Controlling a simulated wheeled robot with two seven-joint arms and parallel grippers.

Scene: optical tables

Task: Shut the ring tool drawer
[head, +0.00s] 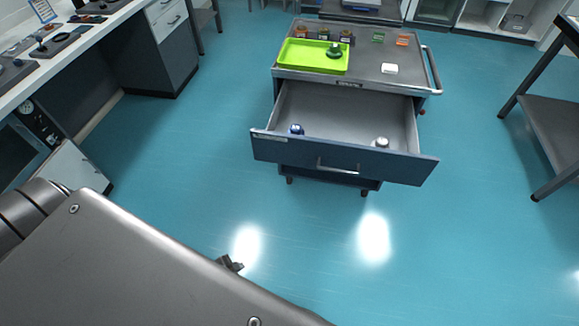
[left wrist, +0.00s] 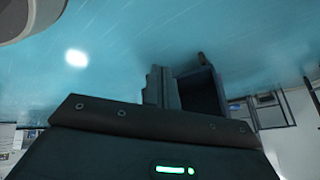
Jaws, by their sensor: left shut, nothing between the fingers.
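The drawer (head: 385,168) of the grey cart (head: 285,75) stands pulled far out towards me. Its dark blue front has a metal bar handle (head: 338,168), and its grey inside shows. A small blue item (head: 296,129) and a silver-topped item (head: 381,142) lie in it near the front. My left gripper (head: 231,264) is at the lower middle of the head view, mostly hidden behind my arm, apart from the drawer. In the left wrist view its fingers (left wrist: 161,87) are shut and empty. My right gripper is not in view.
The cart top carries a lime green tray (head: 300,58), several small containers and a white piece (head: 389,68). A workbench (head: 70,55) runs along the left. A dark table (head: 550,115) stands at the right. The teal floor before the drawer is clear.

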